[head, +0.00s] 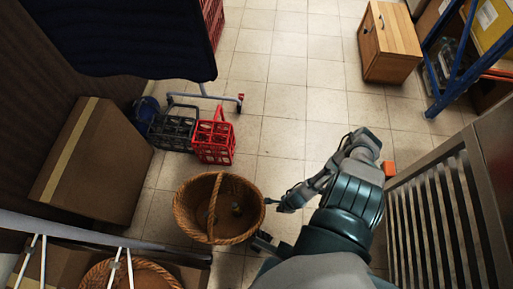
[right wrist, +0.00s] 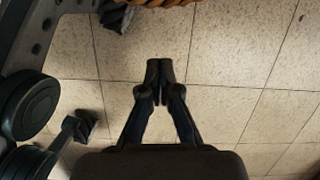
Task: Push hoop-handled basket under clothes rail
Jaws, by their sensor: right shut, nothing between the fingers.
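The hoop-handled wicker basket (head: 183,211) stands upright on the tiled floor in the middle of the head view, its handle arching over the opening. A strip of its woven rim shows at the top of the right wrist view (right wrist: 178,3). My right gripper (head: 281,207) is low beside the basket, just right of its rim, with a small gap. Its fingers are shut and empty in the right wrist view (right wrist: 158,80). The clothes rail (head: 205,97) stands at upper left on wheeled feet, dark cloth hanging from it. My left gripper is out of view.
A large carton (head: 92,160) is at left. A wooden cabinet (head: 390,42) and blue shelving (head: 440,70) stand upper right. A slatted metal rack (head: 440,215) is right.

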